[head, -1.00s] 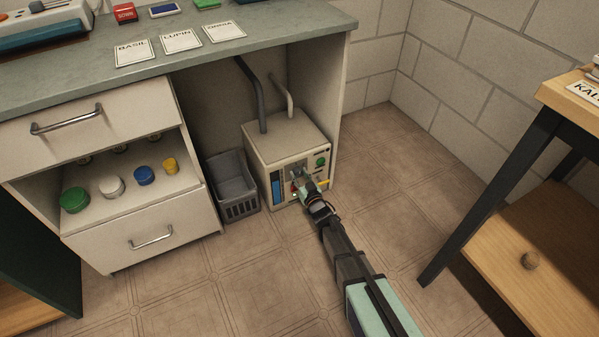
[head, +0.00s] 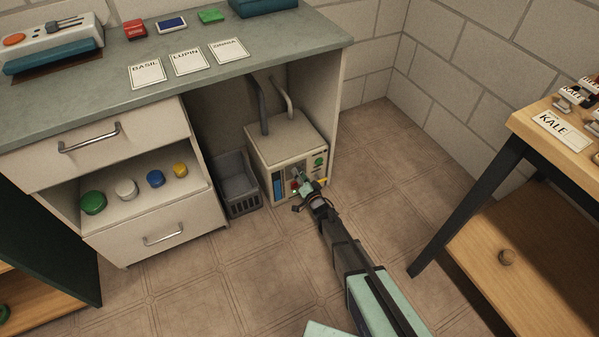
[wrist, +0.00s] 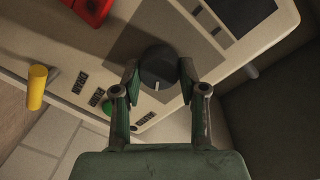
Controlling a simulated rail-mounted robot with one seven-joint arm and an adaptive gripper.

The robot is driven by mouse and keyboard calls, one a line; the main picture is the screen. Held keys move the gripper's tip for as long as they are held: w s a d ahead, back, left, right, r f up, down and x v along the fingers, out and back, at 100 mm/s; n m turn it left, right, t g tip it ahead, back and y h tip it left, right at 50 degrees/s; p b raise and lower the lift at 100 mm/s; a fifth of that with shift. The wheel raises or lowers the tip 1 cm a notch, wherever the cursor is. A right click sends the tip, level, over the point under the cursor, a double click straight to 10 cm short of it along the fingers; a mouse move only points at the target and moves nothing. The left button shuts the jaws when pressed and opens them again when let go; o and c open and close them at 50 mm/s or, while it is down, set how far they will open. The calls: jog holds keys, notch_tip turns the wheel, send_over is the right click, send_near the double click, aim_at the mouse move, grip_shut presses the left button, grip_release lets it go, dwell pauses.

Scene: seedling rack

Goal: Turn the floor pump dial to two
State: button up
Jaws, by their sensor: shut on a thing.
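The floor pump (head: 287,144) is a beige box standing on the floor under the bench, its panel facing me. My gripper (head: 299,178) is at the panel and hides part of it. In the wrist view the dial (wrist: 158,66) is a dark round knob with a pale pointer mark near its lower edge. My gripper (wrist: 158,72) is shut on the dial, one finger on each side. Small labels (wrist: 95,97) stand beside the dial; I cannot read which setting the mark points to.
The panel also carries a red part (wrist: 93,10), a yellow peg (wrist: 37,88) and a green button (wrist: 105,107) partly behind a finger. Two hoses rise from the pump. A grey basket (head: 239,184) stands left of it. A wooden table (head: 540,125) stands right, with clear floor between.

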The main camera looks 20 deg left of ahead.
jog(key=shift+w+a, duration=0.1)
dwell(0.3)
jog(key=o, duration=1.1)
jog(key=shift+o, duration=0.2)
jog(key=v, duration=1.2)
jog(key=shift+r, duration=0.15)
